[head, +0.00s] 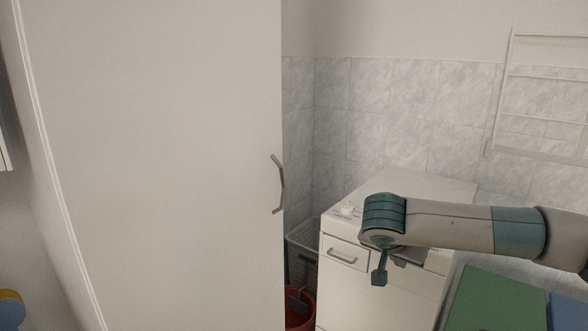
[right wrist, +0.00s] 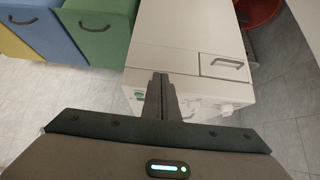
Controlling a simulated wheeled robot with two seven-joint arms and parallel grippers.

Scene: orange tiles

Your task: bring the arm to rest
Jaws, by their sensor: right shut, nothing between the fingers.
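My right arm reaches in from the right in the head view. Its gripper (head: 379,276) points down in front of the white washing machine (head: 338,285). The right gripper is shut and empty; its fingers lie together in the right wrist view (right wrist: 160,97). There the fingers overlap the near part of the white machine (right wrist: 185,35); I cannot tell whether they touch it. My left gripper does not show.
A tall white cabinet door (head: 150,160) with a grey handle (head: 279,184) fills the left. A red bucket (head: 299,310) and grey basket (head: 303,262) stand beside the machine. Green (head: 495,302) and blue (head: 568,313) fronts are at lower right. A white rack (head: 545,75) hangs above.

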